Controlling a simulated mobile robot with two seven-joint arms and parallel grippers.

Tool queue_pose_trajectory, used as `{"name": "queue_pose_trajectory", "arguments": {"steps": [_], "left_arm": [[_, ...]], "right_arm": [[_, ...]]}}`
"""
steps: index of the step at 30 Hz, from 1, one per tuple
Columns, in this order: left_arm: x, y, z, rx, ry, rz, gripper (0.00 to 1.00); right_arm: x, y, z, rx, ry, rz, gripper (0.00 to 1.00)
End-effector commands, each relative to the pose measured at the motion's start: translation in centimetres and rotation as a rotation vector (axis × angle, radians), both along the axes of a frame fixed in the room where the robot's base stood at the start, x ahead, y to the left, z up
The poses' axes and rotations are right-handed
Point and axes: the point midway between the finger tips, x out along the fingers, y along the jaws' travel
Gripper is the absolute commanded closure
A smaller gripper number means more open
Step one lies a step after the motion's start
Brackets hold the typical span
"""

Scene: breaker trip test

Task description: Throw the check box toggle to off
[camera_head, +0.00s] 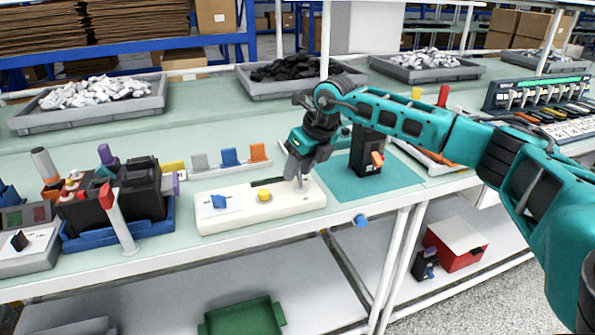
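The white check box (262,212) lies near the table's front edge. On its top are a blue knob (219,201), a yellow button (264,196) and, at the right end, a small light toggle (302,184). My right gripper (300,174) points down over that end, its fingertips at the toggle. The fingers hide much of the toggle, so its position and whether they grip it are unclear. My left gripper is not in view.
A black breaker with an orange lever (377,158) stands on a teal mat (412,178) right of the box. A blue tray (150,229) with black units is on the left. Small colored blocks (229,157) stand behind the box. Grey bins (155,104) line the back.

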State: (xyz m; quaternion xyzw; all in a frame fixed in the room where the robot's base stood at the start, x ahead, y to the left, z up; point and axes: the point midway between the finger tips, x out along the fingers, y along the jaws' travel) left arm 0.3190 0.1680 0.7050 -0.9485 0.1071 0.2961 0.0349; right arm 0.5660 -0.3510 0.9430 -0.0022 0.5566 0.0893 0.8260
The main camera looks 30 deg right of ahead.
Motion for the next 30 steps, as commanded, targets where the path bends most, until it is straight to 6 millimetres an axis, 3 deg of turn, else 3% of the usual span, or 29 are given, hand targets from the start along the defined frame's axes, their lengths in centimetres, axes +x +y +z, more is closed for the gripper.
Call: {"name": "queue_pose_trajectory", "arguments": {"steps": [4,13,25,30], "left_arm": [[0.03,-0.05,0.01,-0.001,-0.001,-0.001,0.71],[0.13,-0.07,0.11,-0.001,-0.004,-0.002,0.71],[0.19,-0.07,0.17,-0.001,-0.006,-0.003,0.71],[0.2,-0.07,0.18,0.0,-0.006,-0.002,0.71]], "right_arm": [[0.37,0.19,-0.99,0.0,0.0,0.001,0.61],[0.44,0.19,-1.13,0.0,0.0,0.001,0.61],[0.42,0.23,-1.09,0.001,0.0,0.001,0.99],[0.42,0.26,-1.09,0.0,0.0,0.002,1.0]]}}
